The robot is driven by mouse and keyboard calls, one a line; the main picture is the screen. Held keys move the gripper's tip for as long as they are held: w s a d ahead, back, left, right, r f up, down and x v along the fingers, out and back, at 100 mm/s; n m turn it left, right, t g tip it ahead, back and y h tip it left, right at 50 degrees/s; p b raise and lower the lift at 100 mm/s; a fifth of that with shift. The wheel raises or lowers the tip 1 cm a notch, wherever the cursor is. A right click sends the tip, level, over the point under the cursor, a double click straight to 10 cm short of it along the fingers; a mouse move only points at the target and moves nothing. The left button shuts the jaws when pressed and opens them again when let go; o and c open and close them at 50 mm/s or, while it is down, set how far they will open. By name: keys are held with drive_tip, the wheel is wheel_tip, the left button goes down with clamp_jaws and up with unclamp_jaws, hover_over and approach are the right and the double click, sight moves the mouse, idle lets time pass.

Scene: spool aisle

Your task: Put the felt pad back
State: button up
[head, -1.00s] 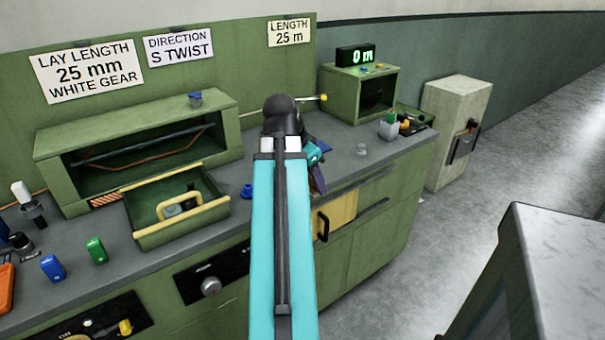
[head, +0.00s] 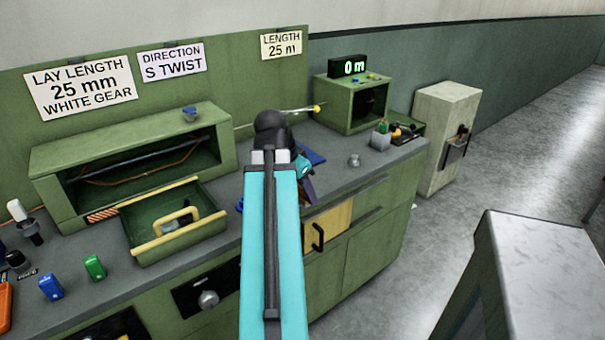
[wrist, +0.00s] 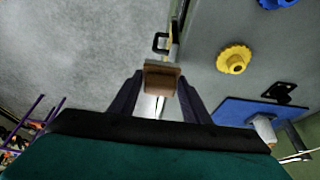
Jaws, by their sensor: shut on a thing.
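My gripper (wrist: 160,95) is shut on a small brown block (wrist: 161,78), which looks like the felt pad; it sits between the two dark fingertips. In the wrist view, the block is over the bench's front edge, with grey floor to the left and the worktop to the right. In the head view, my gripper (head: 308,188) shows only in part beyond my cyan arm, above the yellow drawer front. The block is hidden there. The yellow drawer front (head: 330,224) has a black handle, also seen in the wrist view (wrist: 160,43).
On the worktop, a yellow gear (wrist: 233,59) and a blue mat (wrist: 240,110) lie near my gripper. A green tray with yellow rails (head: 140,253) stands at left. A green meter box (head: 338,105) stands at the far right of the bench. A grey-topped block (head: 550,250) stands at right.

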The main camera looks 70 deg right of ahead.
drive_tip(key=shift+w+d+p, duration=0.3)
drive_tip(key=shift+d+p, duration=0.45)
drive_tip(key=shift+p, duration=3.5)
drive_tip(key=d+p, duration=0.1)
drive_tip(key=w+d+p, duration=0.1)
drive_tip(key=shift+d+p, duration=0.25)
drive_tip(key=shift+p, duration=0.15)
drive_tip(key=w+d+p, duration=0.1)
drive_tip(key=d, duration=0.2)
drive_tip(key=w+d+f+p, duration=0.1)
drive_tip(key=d, duration=0.2)
drive_tip(key=w+d+p, duration=0.1)
drive_tip(key=d, duration=0.3)
drive_tip(key=shift+w+f, duration=0.25)
drive_tip(key=shift+w, duration=0.15)
drive_tip(key=shift+f+p, duration=0.8)
drive_tip(key=shift+f, duration=0.95)
drive_tip(key=shift+f, duration=0.2)
drive_tip(key=o, duration=1)
